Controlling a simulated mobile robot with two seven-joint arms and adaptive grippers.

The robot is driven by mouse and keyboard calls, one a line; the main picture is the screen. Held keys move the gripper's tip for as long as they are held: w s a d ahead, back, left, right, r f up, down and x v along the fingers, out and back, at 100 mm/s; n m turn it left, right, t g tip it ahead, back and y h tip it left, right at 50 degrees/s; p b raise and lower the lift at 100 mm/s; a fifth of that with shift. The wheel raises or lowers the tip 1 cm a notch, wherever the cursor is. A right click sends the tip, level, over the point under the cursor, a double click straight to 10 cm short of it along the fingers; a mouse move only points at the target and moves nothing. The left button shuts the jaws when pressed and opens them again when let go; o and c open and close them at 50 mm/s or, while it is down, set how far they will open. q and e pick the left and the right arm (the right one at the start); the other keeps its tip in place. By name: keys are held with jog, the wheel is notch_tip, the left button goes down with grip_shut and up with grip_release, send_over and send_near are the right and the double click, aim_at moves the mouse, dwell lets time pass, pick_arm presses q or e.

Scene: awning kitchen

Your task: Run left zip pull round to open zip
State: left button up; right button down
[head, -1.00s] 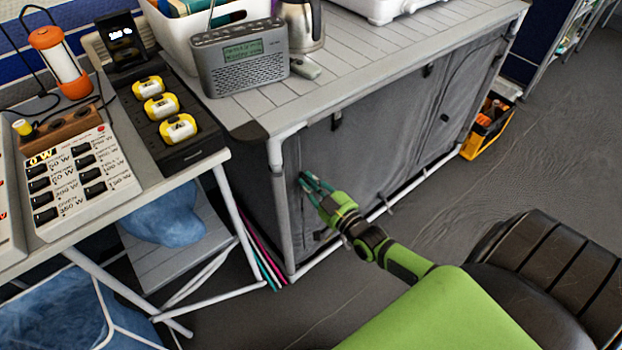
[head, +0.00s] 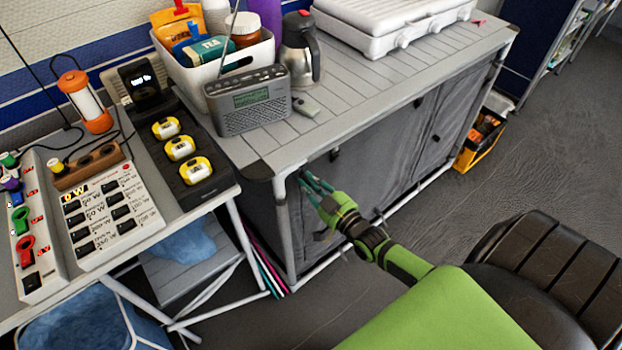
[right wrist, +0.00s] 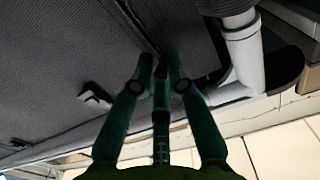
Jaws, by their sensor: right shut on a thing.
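The cabinet's grey fabric front (head: 375,150) hangs under a slatted top and looks mostly flat and upright. My right gripper (head: 308,182) is at its upper left corner, close beside the white corner post. In the right wrist view the right gripper (right wrist: 160,72) has its green fingers drawn together against the dark fabric (right wrist: 60,50), near a seam. It is shut on the left zip pull, which the fingertips hide. I cannot tell how far the zip is parted. My left gripper is not in view.
The white post (head: 287,228) and top edge (head: 300,160) are close to the right gripper. A radio (head: 247,100), kettle (head: 300,52) and white bin (head: 262,58) stand on top. A side table with a switch panel (head: 105,215) is left.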

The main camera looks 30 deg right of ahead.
jog(key=shift+w+a+r, duration=0.15)
jog(key=shift+a+r, duration=0.1)
jog(key=shift+r, duration=0.2)
jog(key=c, duration=1.5)
grip_release()
jog(key=shift+o, duration=0.8)
jog(key=shift+r, duration=0.1)
jog(key=shift+s+f, duration=0.2)
jog(key=shift+s, duration=0.2)
jog(key=s+d, duration=0.1)
jog(key=s, duration=1)
jog(key=shift+s, duration=0.2)
